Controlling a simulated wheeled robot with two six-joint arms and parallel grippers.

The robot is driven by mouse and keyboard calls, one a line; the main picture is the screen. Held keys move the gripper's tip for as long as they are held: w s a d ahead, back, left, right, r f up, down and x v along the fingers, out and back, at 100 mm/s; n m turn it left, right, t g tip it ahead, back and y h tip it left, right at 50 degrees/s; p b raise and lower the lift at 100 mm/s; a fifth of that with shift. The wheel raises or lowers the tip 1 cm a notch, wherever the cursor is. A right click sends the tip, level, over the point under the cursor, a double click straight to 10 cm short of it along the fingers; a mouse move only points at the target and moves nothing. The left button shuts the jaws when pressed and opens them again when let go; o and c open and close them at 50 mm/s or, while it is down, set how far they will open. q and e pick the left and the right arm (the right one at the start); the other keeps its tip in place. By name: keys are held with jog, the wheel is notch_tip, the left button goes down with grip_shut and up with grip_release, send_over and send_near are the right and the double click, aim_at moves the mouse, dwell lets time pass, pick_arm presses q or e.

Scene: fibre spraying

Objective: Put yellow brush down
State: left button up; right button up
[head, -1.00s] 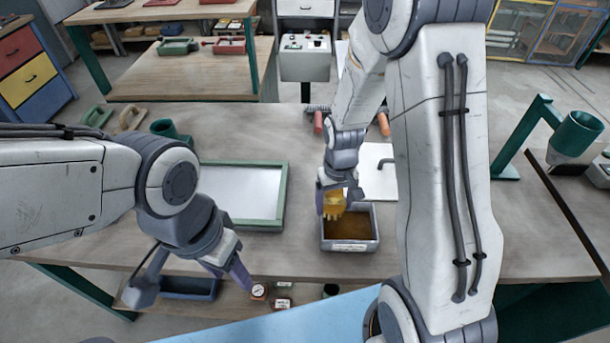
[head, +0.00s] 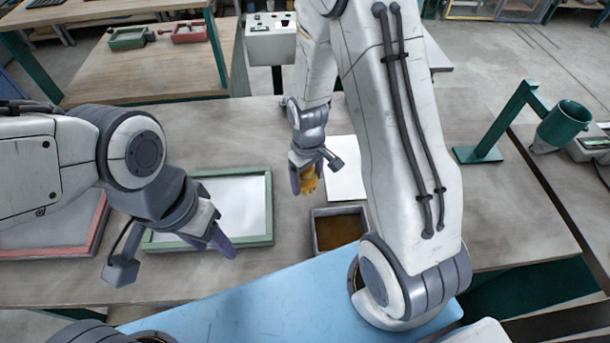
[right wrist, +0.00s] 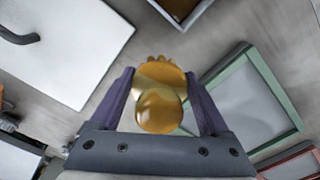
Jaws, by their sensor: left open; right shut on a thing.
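The yellow brush (head: 309,180) is held between the fingers of my right gripper (head: 304,182), behind the grey tray and left of a white board. In the right wrist view the yellow brush (right wrist: 160,95) sits between both fingers of the right gripper (right wrist: 158,100), its rounded end toward the camera. I cannot tell whether it touches the table. My left gripper (head: 222,243) is open and empty, over the front edge of the green-framed screen.
A grey tray (head: 312,238) with brown contents stands at the table's front. A green-framed screen (head: 268,205) lies to its left and a white board (head: 345,175) behind it. A pink-framed screen (head: 98,225) lies far left. Bare table (head: 285,125) shows behind the right gripper.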

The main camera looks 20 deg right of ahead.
jog(key=w+f, duration=0.1)
jog(key=w+f+p, duration=0.1)
jog(key=w, duration=0.1)
jog(key=w+d+f, duration=0.1)
jog(key=shift+w+d, duration=0.1)
jog(key=shift+w, duration=0.3)
notch_tip(320, 180, down, 3)
jog(key=shift+f+p, duration=0.15)
jog(key=shift+p, duration=0.8)
jog(key=shift+f, duration=0.4)
jog(key=shift+f, duration=0.1)
jog(key=shift+f, duration=0.15)
jog(key=o, duration=1)
jog(key=shift+o, duration=0.2)
